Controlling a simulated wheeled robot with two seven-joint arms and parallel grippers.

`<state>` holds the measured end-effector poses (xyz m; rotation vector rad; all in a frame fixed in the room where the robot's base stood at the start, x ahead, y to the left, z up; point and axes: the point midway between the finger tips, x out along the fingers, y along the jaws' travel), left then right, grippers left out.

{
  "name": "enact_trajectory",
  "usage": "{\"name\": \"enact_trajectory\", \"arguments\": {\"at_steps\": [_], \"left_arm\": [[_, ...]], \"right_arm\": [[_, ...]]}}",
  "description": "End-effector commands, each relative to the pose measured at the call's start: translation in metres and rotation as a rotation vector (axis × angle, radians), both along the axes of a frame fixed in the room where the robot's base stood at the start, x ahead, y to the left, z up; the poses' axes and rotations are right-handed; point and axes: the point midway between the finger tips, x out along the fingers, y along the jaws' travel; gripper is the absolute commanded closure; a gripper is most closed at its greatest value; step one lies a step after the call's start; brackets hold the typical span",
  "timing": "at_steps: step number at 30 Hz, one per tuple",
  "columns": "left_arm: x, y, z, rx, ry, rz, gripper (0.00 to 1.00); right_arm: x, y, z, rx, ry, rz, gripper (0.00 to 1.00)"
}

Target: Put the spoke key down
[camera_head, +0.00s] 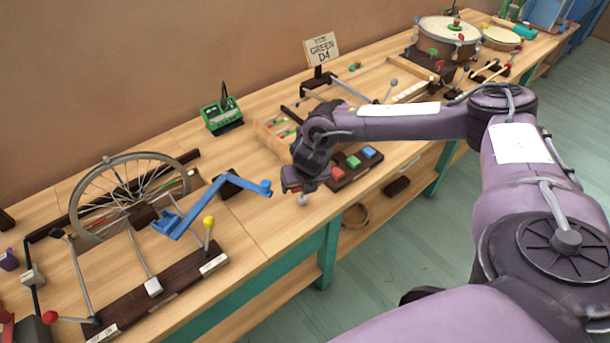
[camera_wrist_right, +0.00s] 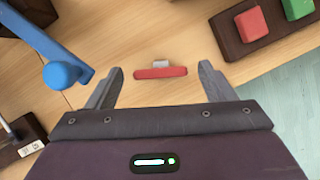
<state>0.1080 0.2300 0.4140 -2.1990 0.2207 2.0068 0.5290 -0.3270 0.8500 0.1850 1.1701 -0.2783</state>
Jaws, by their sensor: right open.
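The spoke key (camera_wrist_right: 160,73), a small red bar with a grey nub, shows against bare wood in the right wrist view. My right gripper (camera_wrist_right: 161,80) is open, with one finger on each side of the key and a visible gap to both. I cannot tell for sure whether the key touches the wood. In the head view my right gripper (camera_head: 302,184) is over the table's front part and mostly hides the spot. My left gripper is not in view.
A blue lever (camera_head: 205,205) with a ball end is left of the gripper. A dark block with red, green and blue pads (camera_head: 354,162) is just right. A spoked wheel (camera_head: 125,195) stands further left. The table's front edge is close.

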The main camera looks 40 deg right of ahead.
Motion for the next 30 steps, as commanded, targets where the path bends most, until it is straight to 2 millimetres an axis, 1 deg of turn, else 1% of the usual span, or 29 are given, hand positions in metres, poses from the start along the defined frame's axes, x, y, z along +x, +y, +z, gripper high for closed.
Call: {"name": "enact_trajectory", "arguments": {"at_steps": [1, 6, 9, 12, 15, 18, 30], "left_arm": [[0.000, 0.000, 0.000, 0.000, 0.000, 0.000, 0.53], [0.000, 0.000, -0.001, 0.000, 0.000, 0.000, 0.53], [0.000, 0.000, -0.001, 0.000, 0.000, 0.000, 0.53], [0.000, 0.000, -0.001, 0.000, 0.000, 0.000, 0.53], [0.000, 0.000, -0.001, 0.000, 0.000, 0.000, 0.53], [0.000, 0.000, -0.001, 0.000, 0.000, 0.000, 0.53], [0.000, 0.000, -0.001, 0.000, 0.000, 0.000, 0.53]], "right_arm": [[-0.003, 0.001, 0.012, 0.001, -0.005, 0.001, 0.24], [-0.017, 0.006, 0.046, 0.001, -0.003, 0.003, 0.24], [-0.024, 0.008, 0.063, -0.001, -0.005, 0.001, 0.24], [-0.029, 0.010, 0.076, 0.000, -0.002, 0.001, 0.24], [-0.032, 0.010, 0.083, -0.001, -0.002, 0.001, 0.24], [-0.034, 0.011, 0.087, -0.001, -0.002, 0.000, 0.24], [-0.034, 0.011, 0.087, -0.001, -0.001, 0.000, 0.24]]}}
